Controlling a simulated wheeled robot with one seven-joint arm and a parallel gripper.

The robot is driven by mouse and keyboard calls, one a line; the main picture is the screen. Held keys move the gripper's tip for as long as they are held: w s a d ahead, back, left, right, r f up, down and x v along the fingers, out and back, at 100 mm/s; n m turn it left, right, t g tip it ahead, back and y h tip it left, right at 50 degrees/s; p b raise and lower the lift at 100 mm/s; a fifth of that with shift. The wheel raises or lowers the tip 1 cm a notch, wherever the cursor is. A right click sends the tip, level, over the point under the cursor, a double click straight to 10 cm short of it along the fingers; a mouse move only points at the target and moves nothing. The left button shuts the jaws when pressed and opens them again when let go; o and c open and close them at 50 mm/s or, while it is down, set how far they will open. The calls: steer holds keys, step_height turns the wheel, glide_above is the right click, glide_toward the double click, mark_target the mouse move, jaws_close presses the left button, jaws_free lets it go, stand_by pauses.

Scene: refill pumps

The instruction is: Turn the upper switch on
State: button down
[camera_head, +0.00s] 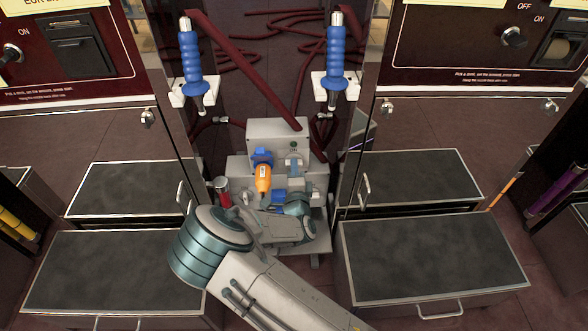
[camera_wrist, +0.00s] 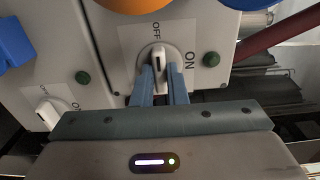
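The upper switch (camera_wrist: 158,54) is a white knob with a dark mark on a pale plate. In the wrist view, OFF is printed above it and ON to its right; its lever lines up with OFF. My gripper (camera_wrist: 161,70) has its two blue-grey fingers close against both sides of the lever and looks shut on it. In the head view my gripper (camera_head: 294,163) is in front of the grey pump box (camera_head: 265,131) and hides the switch. A second white switch (camera_wrist: 47,112) is at the lower left of the wrist view.
Green lamps (camera_wrist: 214,57) are beside the switches. An orange part (camera_head: 263,178) and a blue part (camera_head: 262,156) are close to the left of my gripper. A dark red hose (camera_wrist: 285,32) runs past the box. Drawer cabinets (camera_head: 433,262) flank the pump.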

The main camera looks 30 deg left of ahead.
steer(key=shift+r+m+p, duration=0.1)
steer(key=shift+m+p, duration=0.3)
steer(key=shift+p, duration=0.25)
steer(key=shift+s+f+m+p, duration=0.1)
steer(key=shift+m+p, duration=2.65)
steer(key=shift+m, duration=1.5)
steer(key=shift+f+m+p, duration=0.1)
steer(key=shift+m+p, duration=2.65)
steer(key=shift+m, duration=1.5)
steer(key=c, duration=1.4)
jaws_free()
steer(key=shift+c, duration=0.2)
